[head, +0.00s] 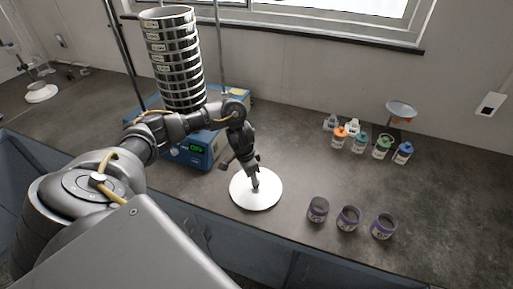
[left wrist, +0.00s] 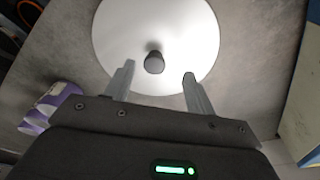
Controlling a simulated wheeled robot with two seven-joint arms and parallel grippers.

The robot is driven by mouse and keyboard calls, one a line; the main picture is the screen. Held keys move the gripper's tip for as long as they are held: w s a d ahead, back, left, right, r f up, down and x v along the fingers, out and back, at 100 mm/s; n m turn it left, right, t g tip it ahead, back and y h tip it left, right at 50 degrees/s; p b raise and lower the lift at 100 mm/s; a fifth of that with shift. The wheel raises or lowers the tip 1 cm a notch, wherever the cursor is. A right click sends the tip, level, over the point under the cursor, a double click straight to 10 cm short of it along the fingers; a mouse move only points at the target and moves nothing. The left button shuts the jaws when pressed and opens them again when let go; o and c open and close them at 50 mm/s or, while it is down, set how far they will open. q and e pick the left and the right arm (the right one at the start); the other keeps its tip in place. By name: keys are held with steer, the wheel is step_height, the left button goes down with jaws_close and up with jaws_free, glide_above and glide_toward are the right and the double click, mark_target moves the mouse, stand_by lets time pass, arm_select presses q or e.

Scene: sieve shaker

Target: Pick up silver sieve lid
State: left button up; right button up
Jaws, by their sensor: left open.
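The silver sieve lid (head: 262,199) is a pale round disc lying on the dark bench, in front of the shaker. In the left wrist view the lid (left wrist: 185,30) fills the upper middle, with a dark knob (left wrist: 154,62) near its centre. My left gripper (head: 255,184) points down over the lid. In the left wrist view its two fingers (left wrist: 158,77) are apart, with the knob slightly beyond the gap between their tips. I cannot tell the exact height above the lid. My right gripper is not in view.
A blue shaker (head: 196,151) with a tall stack of silver sieves (head: 175,57) stands behind my left arm. Three purple-banded jars (head: 348,218) stand right of the lid. Several capped bottles (head: 360,143) and a balance (head: 401,110) are further back.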

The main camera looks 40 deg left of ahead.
arm_select(q)
steer(key=shift+w+d+f, duration=0.2)
steer(key=shift+w+f, duration=0.05)
steer(key=shift+f, duration=0.6)
steer(key=shift+w+d+f, duration=0.2)
steer(key=shift+d+f, duration=0.05)
steer(key=shift+f, duration=0.6)
steer(key=shift+w+d+f, duration=0.2)
steer(key=shift+w+f, duration=0.05)
steer(key=shift+f, duration=0.6)
steer(key=c, duration=1.1)
steer(key=shift+c, duration=0.2)
steer(key=shift+r, duration=0.1)
